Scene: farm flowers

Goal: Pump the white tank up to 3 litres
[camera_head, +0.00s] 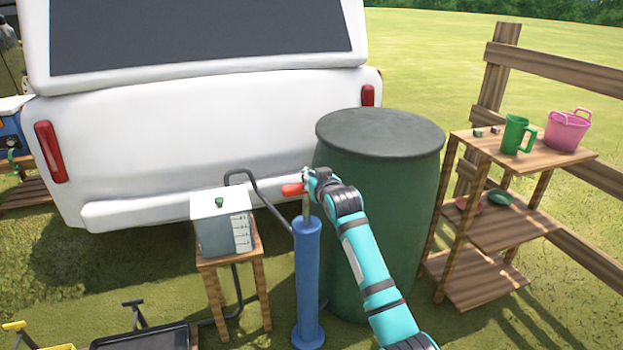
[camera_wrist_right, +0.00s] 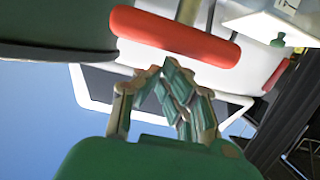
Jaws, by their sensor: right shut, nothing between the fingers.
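The white tank (camera_head: 222,203) stands on a small wooden stand left of the pump, with a green knob on top and a marked scale on its front. Its scale numbers are too small to read. The blue pump (camera_head: 307,280) stands upright with its rod showing below a red handle (camera_head: 292,189). My right gripper (camera_head: 312,176) is at the right end of the handle. In the right wrist view its fingers (camera_wrist_right: 167,72) are shut and empty, close by the red handle (camera_wrist_right: 172,37); I cannot tell whether they touch it. My left gripper is not in view.
A green barrel (camera_head: 378,190) with a dark lid stands right behind the pump and my right arm. A white vehicle (camera_head: 200,130) fills the back. A wooden shelf (camera_head: 470,285) with a green jug (camera_head: 516,134) and pink tub (camera_head: 567,130) stands right. A dark tray (camera_head: 145,340) lies front left.

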